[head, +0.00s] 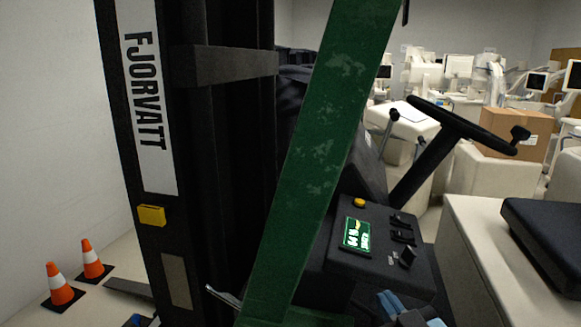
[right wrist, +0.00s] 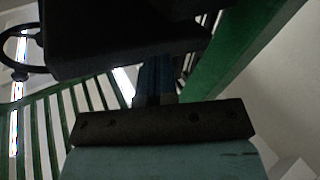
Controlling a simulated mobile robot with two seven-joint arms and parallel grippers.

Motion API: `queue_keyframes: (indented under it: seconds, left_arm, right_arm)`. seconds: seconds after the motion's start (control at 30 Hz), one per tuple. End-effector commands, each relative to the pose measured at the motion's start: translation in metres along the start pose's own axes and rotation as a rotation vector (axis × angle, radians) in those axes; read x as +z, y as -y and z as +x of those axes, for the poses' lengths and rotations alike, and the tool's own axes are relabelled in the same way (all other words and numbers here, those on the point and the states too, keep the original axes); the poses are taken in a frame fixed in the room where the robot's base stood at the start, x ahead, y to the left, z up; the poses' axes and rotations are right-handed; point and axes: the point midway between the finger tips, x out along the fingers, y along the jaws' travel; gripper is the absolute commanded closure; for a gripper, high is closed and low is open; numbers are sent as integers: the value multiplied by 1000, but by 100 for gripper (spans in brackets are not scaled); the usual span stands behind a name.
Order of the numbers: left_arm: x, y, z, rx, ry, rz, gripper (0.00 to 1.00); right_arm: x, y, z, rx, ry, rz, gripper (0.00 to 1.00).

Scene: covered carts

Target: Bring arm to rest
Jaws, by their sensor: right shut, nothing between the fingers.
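My right gripper (head: 408,316) shows at the bottom edge of the head view, in front of the dark control console (head: 375,262). Only a blue and dark part of it is in frame. In the right wrist view its blue fingers (right wrist: 156,80) are together with nothing between them, beyond a dark block with screws. A dark seat-like slab (right wrist: 120,35) lies across the top of that view, close to the fingers. My left gripper cannot be made out.
A forklift fills the middle: black mast (head: 225,150) marked FJORVATT, green post (head: 318,150), steering wheel (head: 460,125). A black pad (head: 548,235) on a pale body is at right. Traffic cones (head: 60,285) stand at left. Covered carts and a cardboard box (head: 520,130) stand behind.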

Motion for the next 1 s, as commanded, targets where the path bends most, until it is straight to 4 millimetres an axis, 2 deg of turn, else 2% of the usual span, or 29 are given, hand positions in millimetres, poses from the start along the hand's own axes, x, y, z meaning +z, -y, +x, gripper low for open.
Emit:
queue_keyframes:
  seconds: [0.03,0.13,0.2,0.3,0.5,0.83,1.0]
  left_arm:
    - [0,0,0,0,0,0,57]
    - [0,0,0,0,0,0,57]
    - [0,1,0,-1,-1,0,57]
    - [0,1,0,-1,-1,1,57]
    - [0,1,0,-1,-1,1,57]
    - [0,1,0,-1,-1,1,57]
    - [-17,0,-11,-2,-2,3,57]
  right_arm:
    - [33,-6,-15,33,138,32,100]
    - [94,-14,-55,73,423,76,100]
    - [127,-16,-84,82,594,99,100]
    - [160,-15,-122,76,779,121,100]
    - [196,-10,-182,44,1038,155,100]
    - [225,2,-267,-34,1356,205,100]
    - [227,5,-247,-42,1264,198,100]
